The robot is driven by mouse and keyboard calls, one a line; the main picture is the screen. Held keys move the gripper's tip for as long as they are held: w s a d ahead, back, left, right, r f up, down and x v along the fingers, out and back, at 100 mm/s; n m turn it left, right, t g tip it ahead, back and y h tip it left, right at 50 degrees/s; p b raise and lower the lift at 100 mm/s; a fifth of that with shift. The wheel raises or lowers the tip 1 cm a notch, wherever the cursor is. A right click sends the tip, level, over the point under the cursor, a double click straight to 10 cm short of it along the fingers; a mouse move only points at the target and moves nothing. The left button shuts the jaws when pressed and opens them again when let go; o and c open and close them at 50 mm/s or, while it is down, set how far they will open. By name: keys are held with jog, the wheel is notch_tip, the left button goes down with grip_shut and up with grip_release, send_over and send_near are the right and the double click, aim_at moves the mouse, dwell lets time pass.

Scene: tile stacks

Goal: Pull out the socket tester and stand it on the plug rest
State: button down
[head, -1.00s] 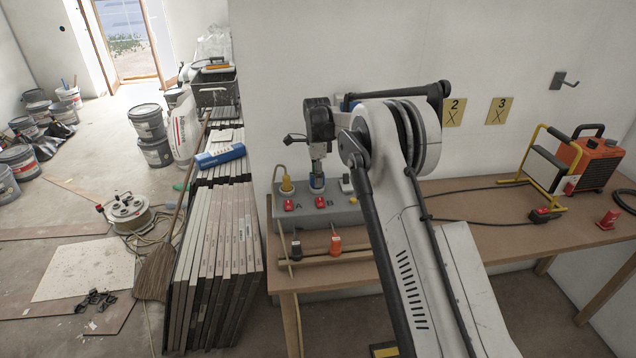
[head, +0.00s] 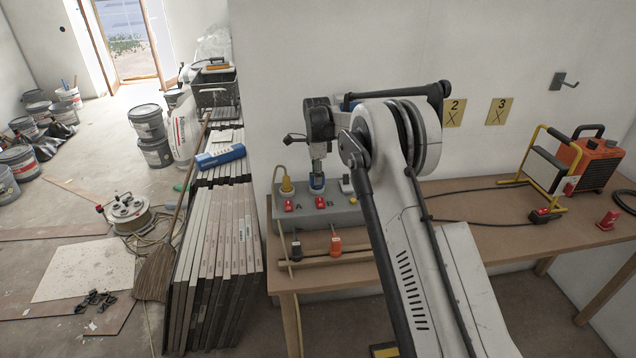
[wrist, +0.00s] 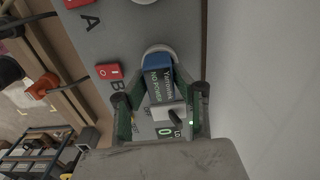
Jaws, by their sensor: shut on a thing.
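The socket tester, a blue block with a dark "NO POWER" label, shows between my fingers in the wrist view (wrist: 158,85) and as a small blue part in the head view (head: 317,184). It stands upright in a round socket above the letter B on the grey socket box (head: 350,215). My gripper (head: 317,170) comes down on it from above and is shut on it; both fingers show in the wrist view (wrist: 160,98). The plug rest, a wooden rail (head: 358,253), lies in front of the box, with a black plug (head: 297,249) and an orange plug (head: 335,245) at it.
A yellow plug (head: 287,187) with a cord sits in the socket at A. Red switches (head: 290,205) mark A and B. My arm covers the middle of the bench. Tile stacks (head: 215,240) stand left of the bench. A work lamp (head: 546,170) and orange heater (head: 592,165) stand right.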

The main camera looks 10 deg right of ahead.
jog(key=shift+r, duration=1.05)
dwell(0.8)
jog(key=shift+r+p, duration=0.65)
jog(key=shift+r, duration=1.2)
jog(key=shift+r+p, duration=0.3)
jog(key=shift+r, duration=1.2)
jog(key=shift+f, duration=0.1)
